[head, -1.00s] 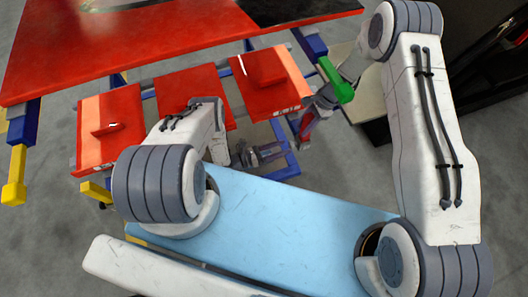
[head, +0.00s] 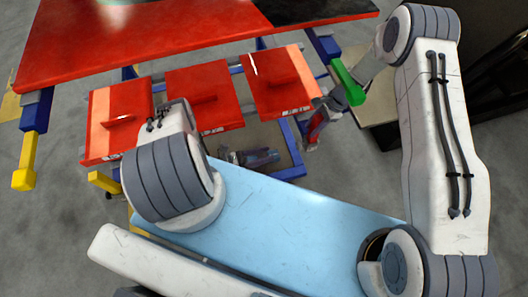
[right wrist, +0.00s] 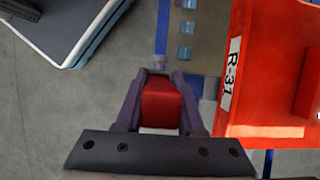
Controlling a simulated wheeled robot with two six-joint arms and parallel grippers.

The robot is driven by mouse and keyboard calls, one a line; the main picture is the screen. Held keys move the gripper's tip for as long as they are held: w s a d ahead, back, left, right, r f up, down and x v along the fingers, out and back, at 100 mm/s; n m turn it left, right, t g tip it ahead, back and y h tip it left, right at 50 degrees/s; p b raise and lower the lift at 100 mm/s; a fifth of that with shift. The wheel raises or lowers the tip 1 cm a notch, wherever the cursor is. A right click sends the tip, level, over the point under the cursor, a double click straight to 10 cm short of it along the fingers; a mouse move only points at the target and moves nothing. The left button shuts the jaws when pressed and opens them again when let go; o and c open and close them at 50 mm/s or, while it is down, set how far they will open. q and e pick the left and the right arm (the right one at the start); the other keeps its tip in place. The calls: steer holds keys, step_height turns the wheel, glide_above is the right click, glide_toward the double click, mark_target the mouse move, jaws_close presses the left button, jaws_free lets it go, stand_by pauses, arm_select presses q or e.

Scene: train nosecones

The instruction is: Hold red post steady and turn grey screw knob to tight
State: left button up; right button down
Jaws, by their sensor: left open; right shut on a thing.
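The red post (right wrist: 162,104) stands between the fingers of my right gripper (right wrist: 160,88) in the right wrist view, and the gripper is shut on it. In the head view my right gripper (head: 323,118) is beside the right end of the blue frame, below the green part of my arm. My left gripper (head: 272,156) is open, in front of the frame's lower right part, with its fingers pointing right. It is partly hidden behind my left arm and does not touch the red post.
Several red panels (head: 203,96) with raised handles sit on the blue frame (head: 291,150). The panel marked R-31 (right wrist: 265,80) is close to the right of my right gripper. A large red table (head: 180,35) lies behind. A yellow-ended blue leg (head: 27,160) stands at left.

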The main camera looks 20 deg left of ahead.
steer(key=shift+c, duration=2.2)
jaws_free()
steer(key=shift+r, duration=0.1)
